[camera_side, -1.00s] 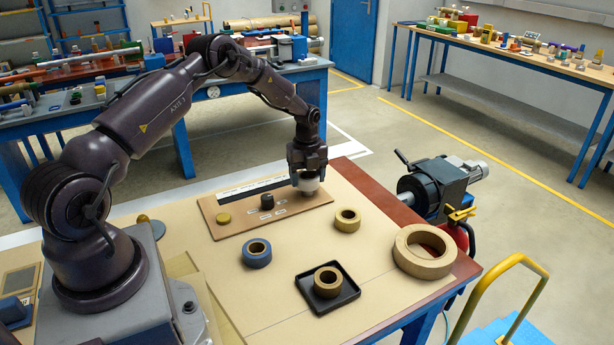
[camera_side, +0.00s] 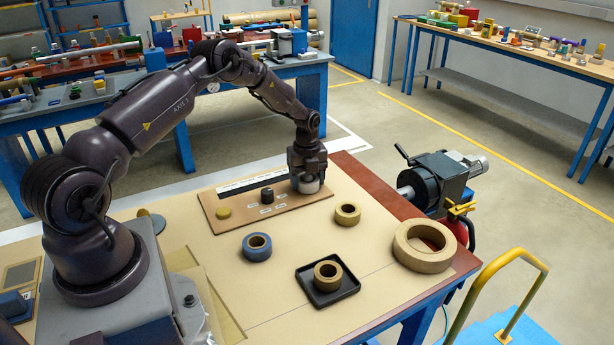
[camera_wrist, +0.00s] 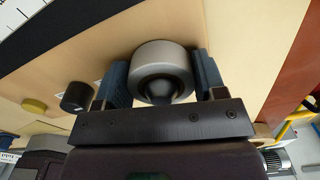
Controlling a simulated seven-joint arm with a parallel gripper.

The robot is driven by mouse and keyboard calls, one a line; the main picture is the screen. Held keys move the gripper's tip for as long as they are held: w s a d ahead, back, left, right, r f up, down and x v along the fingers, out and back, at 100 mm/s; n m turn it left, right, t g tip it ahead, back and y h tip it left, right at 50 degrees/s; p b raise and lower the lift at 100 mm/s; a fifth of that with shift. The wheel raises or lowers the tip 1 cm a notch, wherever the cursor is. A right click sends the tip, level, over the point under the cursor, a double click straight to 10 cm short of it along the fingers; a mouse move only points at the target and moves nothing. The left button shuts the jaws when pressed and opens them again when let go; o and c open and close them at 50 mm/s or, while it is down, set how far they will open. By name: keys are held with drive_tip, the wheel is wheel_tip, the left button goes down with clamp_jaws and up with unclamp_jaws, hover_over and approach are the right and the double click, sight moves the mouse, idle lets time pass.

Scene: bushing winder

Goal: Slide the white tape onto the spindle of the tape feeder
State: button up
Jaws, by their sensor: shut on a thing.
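The white tape (camera_side: 308,186), a short pale grey-white roll, is between the fingers of my gripper (camera_side: 307,178), at the right end of a brown board (camera_side: 235,231). In the wrist view my gripper (camera_wrist: 163,72) has one blue-grey finger on each side of the tape (camera_wrist: 160,51), shut on it. A dark, rounded piece (camera_wrist: 163,84) shows in the tape's hole; I cannot tell for sure whether it is a spindle. The tape is low over the board, but I cannot tell whether it touches. The tape's far side is hidden.
The board also carries a yellow disc (camera_side: 223,213) and a black cylinder (camera_side: 267,195). A blue roll (camera_side: 257,247), a tan roll (camera_side: 347,215), a black tray (camera_side: 349,285) with a roll and a large tan ring (camera_side: 424,246) lie nearby.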

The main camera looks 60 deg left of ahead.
idle(0.4)
drive_tip(key=o, duration=1)
wheel_tip(320, 180, up, 13)
drive_tip(key=shift+f, duration=0.1)
